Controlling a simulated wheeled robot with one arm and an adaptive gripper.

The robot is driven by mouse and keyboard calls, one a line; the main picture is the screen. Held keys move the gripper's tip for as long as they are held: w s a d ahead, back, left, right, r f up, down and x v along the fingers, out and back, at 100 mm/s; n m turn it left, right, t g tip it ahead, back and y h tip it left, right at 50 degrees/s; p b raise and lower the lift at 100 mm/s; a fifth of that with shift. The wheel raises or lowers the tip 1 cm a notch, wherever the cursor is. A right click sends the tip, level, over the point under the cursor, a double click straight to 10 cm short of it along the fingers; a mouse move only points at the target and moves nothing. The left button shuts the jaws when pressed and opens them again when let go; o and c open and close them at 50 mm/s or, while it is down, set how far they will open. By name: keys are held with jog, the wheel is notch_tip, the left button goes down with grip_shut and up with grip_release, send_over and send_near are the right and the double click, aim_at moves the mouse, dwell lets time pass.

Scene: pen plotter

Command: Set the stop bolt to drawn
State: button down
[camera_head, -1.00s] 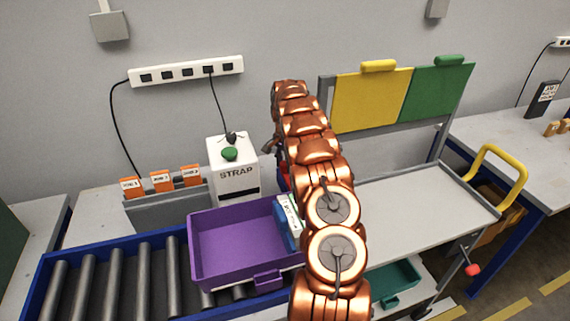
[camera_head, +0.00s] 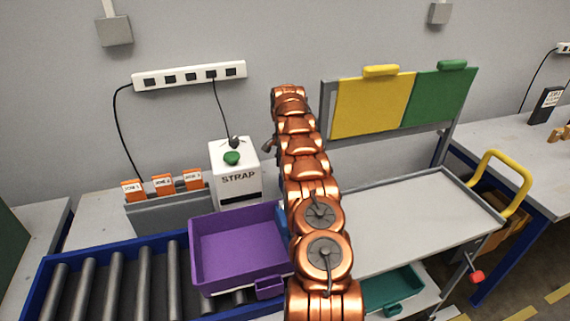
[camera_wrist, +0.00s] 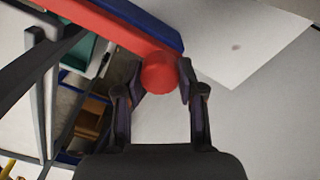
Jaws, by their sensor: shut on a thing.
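In the wrist view a round red knob (camera_wrist: 159,73) sits between the two fingertips of my gripper (camera_wrist: 160,80), which is shut on it. The knob stands at the end of a red bar (camera_wrist: 108,29) beside a blue rail (camera_wrist: 140,15). I take the knob to be the stop bolt's; whether the bolt is in or drawn I cannot tell. In the head view my copper arm hides the gripper and the knob.
A purple crate (camera_head: 198,262) sits on the roller conveyor (camera_head: 145,282), left of my arm. A white STRAP box (camera_head: 236,190) with a green button stands behind it. A grey cart (camera_head: 420,205) with a yellow handle (camera_head: 508,172) stands to the right.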

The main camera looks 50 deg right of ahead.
jog(key=shift+w+r, duration=0.2)
jog(key=shift+w, duration=0.15)
jog(key=c, duration=0.7)
grip_release()
jog(key=shift+f, duration=0.1)
jog(key=shift+s+f, duration=0.1)
jog(key=shift+s, duration=0.1)
jog(key=shift+s, duration=0.1)
